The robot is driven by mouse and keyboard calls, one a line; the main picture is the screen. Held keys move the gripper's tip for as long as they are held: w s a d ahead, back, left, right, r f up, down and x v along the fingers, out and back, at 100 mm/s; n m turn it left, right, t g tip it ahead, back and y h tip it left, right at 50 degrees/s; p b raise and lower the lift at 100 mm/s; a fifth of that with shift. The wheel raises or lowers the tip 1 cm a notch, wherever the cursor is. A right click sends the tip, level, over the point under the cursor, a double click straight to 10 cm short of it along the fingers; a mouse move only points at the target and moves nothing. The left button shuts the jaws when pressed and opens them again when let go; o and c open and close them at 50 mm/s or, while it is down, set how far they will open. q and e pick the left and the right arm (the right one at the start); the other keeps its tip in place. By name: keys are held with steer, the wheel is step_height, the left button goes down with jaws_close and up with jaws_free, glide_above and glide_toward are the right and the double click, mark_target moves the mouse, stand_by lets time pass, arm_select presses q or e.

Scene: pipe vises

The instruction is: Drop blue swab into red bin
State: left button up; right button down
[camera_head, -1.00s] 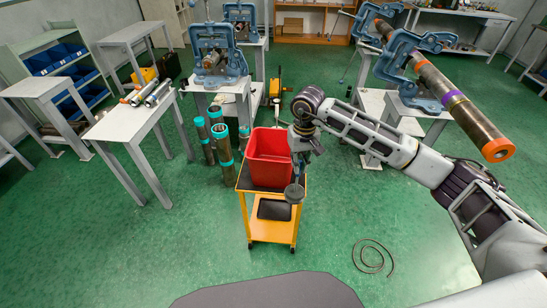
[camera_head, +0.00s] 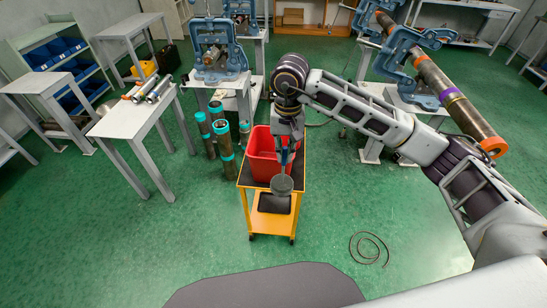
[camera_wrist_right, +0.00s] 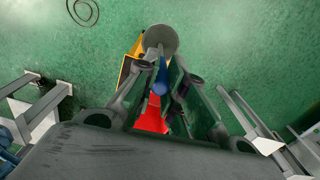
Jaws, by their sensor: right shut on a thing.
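The red bin (camera_head: 261,160) stands on a yellow cart (camera_head: 271,223) in the middle of the head view. It also shows red (camera_wrist_right: 150,115) in the right wrist view. My right gripper (camera_head: 286,150) is shut on the blue swab (camera_wrist_right: 160,77) and overlaps the bin's right side in the head view. The swab's grey round head (camera_head: 281,185) points down and appears in front of the bin; its height above the cart is hard to tell. The head also shows in the wrist view (camera_wrist_right: 160,38). The gripper hides part of the bin. My left gripper is not in view.
Several teal-banded pipes (camera_head: 220,140) stand on the floor left of the cart. A grey table (camera_head: 139,121) with tubes is further left. A long pipe (camera_head: 462,110) sits in blue vises at right. A coiled cable (camera_head: 369,248) lies on the floor, which is otherwise clear nearby.

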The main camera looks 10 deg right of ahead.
steer(key=shift+s+d+m, duration=0.3)
steer(key=shift+s+m, duration=0.4)
steer(key=shift+m, duration=1.15)
steer(key=shift+s+d+m, duration=0.25)
steer(key=shift+s+m, duration=0.5)
steer(key=shift+m, duration=1.15)
steer(key=shift+s+d+m, duration=0.3)
steer(key=shift+s+m, duration=0.4)
steer(key=shift+m, duration=1.15)
steer(key=shift+m, duration=0.6)
steer(key=shift+r, duration=0.1)
